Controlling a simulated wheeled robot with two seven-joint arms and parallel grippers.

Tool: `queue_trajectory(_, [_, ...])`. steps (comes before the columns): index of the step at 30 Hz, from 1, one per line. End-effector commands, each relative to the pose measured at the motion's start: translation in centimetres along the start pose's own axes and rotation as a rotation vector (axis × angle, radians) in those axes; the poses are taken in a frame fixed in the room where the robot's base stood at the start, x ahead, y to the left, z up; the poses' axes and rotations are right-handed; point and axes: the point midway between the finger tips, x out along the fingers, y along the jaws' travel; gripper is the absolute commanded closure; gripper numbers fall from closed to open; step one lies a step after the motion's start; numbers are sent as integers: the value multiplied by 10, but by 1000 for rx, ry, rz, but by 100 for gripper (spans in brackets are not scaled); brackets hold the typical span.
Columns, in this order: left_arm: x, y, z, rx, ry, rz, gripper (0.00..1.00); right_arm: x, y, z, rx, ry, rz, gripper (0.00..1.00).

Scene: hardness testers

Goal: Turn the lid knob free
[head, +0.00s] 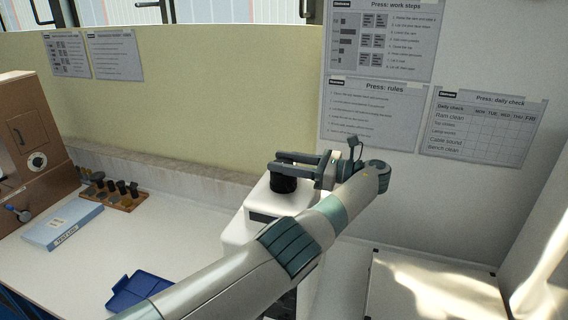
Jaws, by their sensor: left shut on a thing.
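A white machine (236,235) stands on the bench in the middle of the head view. A round black knob (284,184) sits on its top. My left gripper (285,168) is shut on the black knob, with its fingers reaching in from the right. My left arm crosses the front of the machine and hides much of its lower part. My right gripper is not in view.
A wooden rack with black-handled pieces (122,201), a light blue box (62,226) and a dark blue tray (136,290) lie on the bench to the left. A brown cabinet (38,140) stands at the far left. A white panel (430,287) is at right.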

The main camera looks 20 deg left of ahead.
Motion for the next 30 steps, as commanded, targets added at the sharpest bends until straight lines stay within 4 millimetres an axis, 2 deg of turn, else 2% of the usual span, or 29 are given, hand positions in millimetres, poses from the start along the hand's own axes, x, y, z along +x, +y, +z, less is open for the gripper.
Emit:
queue_trajectory(11, [1, 0, 2, -3, -1, 2, 82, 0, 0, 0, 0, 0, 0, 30])
queue_trajectory(12, [1, 0, 2, -3, -1, 2, 50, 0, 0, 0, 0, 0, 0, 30])
queue_trajectory(13, [1, 0, 2, -2, -1, 2, 43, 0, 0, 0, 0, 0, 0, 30])
queue_trajectory(14, [1, 0, 2, -2, -1, 2, 41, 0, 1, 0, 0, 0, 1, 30])
queue_trajectory(30, [5, -1, 1, 0, -1, 2, 41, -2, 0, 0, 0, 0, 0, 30])
